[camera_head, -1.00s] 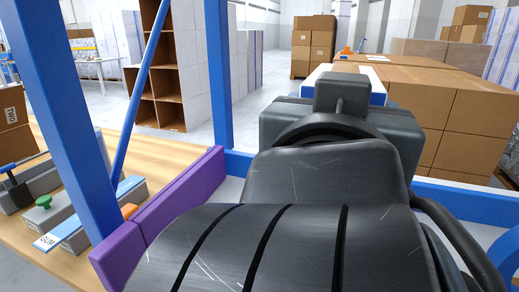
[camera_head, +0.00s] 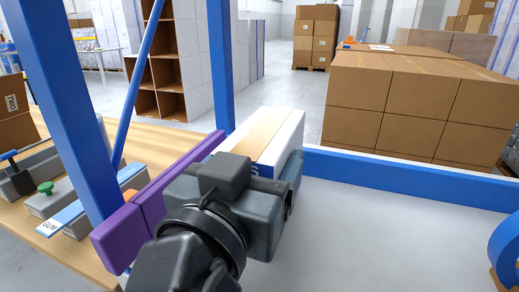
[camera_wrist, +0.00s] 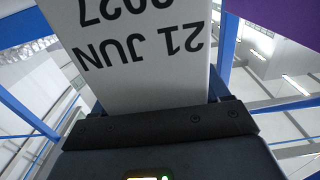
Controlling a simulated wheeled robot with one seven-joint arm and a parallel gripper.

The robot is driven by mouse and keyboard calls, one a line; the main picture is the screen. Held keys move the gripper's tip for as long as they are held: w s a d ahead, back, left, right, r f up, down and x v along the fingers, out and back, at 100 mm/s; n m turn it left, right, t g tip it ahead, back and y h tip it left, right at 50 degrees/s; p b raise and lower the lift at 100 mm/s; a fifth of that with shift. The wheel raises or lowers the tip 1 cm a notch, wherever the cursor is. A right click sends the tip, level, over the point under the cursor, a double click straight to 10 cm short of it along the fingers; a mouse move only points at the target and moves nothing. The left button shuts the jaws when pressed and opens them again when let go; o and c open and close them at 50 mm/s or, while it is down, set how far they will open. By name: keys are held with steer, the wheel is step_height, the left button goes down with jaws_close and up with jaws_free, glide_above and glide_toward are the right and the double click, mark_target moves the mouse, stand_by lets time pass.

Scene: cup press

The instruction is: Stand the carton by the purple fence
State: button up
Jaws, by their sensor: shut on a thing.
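The carton (camera_head: 270,134) is white with a tan strip along its top. It stands out beyond my gripper (camera_head: 278,178), close to the right side of the purple fence (camera_head: 170,192) at its far end. I cannot tell whether the carton touches the fence or the floor under it; its lower part is hidden behind my gripper. In the wrist view the carton (camera_wrist: 140,45) fills the middle, with "21 JUN 2027" printed upside down on its face. My gripper is shut on it. The purple fence (camera_wrist: 288,14) shows at the upper right there.
Blue posts (camera_head: 62,110) and a blue rail (camera_head: 400,178) frame the pale surface (camera_head: 380,240), which is clear at right. A wooden table (camera_head: 60,250) at left holds stamp-like tools and a brown box (camera_head: 15,115). Stacked brown boxes (camera_head: 400,100) stand beyond the rail.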

steer(key=shift+f, duration=0.1)
steer(key=o, duration=1.7)
steer(key=shift+c, duration=0.2)
steer(key=v, duration=1.2)
steer(key=shift+b, duration=0.4)
